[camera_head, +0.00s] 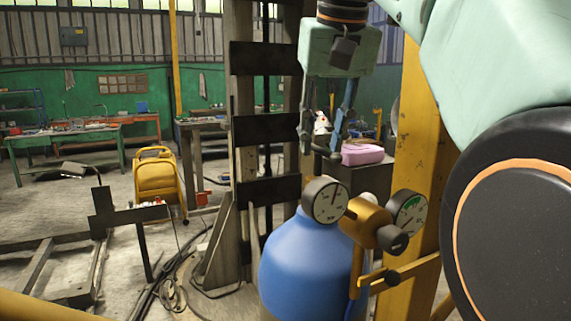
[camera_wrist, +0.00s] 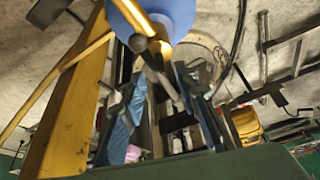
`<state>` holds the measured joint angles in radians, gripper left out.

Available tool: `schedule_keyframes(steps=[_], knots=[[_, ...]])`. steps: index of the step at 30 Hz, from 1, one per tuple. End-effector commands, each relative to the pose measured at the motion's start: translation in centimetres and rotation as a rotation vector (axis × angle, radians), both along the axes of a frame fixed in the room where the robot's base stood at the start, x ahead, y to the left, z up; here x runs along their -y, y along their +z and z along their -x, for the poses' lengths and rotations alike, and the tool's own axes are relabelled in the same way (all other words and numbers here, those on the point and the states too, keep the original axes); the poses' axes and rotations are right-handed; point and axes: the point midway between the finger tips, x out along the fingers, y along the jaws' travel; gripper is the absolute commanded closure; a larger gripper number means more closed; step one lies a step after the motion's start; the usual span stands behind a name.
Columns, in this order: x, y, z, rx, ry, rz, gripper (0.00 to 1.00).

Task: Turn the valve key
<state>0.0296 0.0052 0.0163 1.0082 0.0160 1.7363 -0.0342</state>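A blue gas cylinder (camera_head: 308,258) stands upright at the lower centre, with a brass valve body (camera_head: 366,222) and two round gauges on top. A dark round knob (camera_head: 393,239) sticks out of the brass body. I cannot clearly tell which part is the valve key. My gripper (camera_head: 324,150) hangs pointing down above the cylinder, apart from the brass body. Its fingers are spread and appear empty. In the wrist view, the cylinder (camera_wrist: 177,14) is at the top, beyond my open gripper (camera_wrist: 168,88); grey bars between the fingers are hard to make out.
A yellow post (camera_head: 418,130) rises close to the right of the cylinder. A dark metal column (camera_head: 265,110) stands behind my gripper. A pink case (camera_head: 362,154) lies on a dark cabinet behind. Cables (camera_head: 172,287) and a metal frame lie on the floor at left.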

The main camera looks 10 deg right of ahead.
Motion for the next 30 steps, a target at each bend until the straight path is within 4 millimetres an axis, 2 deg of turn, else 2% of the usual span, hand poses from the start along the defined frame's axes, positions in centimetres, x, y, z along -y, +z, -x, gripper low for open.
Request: schedule_keyframes(steps=[1,6,18,20,26,30], knots=[[0.0,-1.1,-0.3,-0.002,0.0,0.0,0.72],[-0.1,-3.0,-1.2,-0.001,0.0,0.0,0.72],[-0.1,-3.7,-1.5,0.001,0.0,0.0,0.72],[-0.1,-3.7,-1.5,0.001,0.0,0.0,0.76],[-0.1,-3.7,-1.5,0.001,0.0,0.0,0.98],[0.0,-3.7,-1.5,0.001,0.0,0.0,1.0]])
